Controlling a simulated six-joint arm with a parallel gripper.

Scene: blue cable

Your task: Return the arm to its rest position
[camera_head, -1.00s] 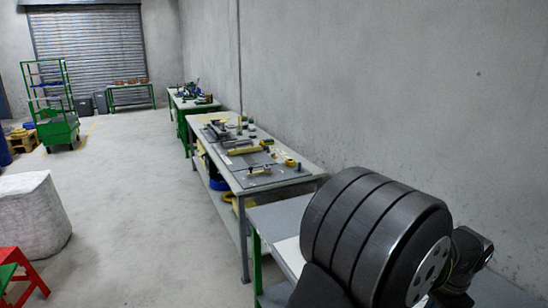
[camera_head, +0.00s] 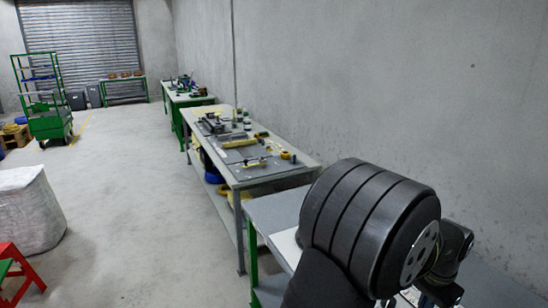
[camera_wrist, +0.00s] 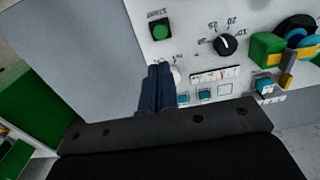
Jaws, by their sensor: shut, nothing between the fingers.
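In the wrist view my gripper (camera_wrist: 158,72) shows as two dark blue fingers side by side, closed together with nothing between them. The fingertips appear in front of a white control panel (camera_wrist: 195,40), beside its left edge. I cannot tell the gap between them. In the head view my thick dark arm link fills the lower right. The gripper itself cannot be made out there.
The panel carries a green button (camera_wrist: 160,29), a black knob (camera_wrist: 226,44) and small teal switches. A green block (camera_wrist: 267,47) and blue round parts are at its right. A long workbench (camera_head: 262,172) with tools stands along the wall.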

